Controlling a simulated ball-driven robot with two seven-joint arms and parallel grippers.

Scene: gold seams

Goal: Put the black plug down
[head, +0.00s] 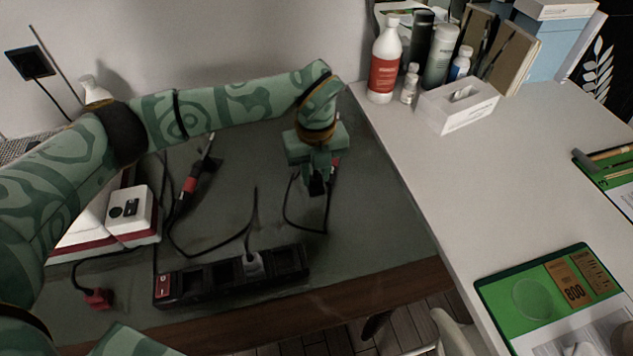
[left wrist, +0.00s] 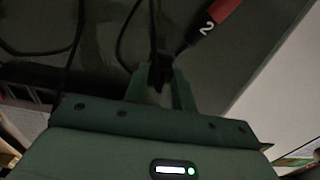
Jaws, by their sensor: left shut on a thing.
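My left gripper (head: 317,180) is above the dark green mat, towards its right side, pointing down. It is shut on the black plug (head: 317,187), whose cable hangs in a loop down to the mat. The left wrist view also shows the black plug (left wrist: 160,73) between the fingertips of my left gripper (left wrist: 160,85). I cannot tell how far the plug is above the mat. My right gripper does not show.
A black power strip (head: 215,277) with a grey plug (head: 252,262) in it lies near the mat's front edge. A red plug (head: 97,298) lies to its left. A white box (head: 458,104) and bottles stand on the white table (head: 520,160) at right. Mat between gripper and strip is mostly clear.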

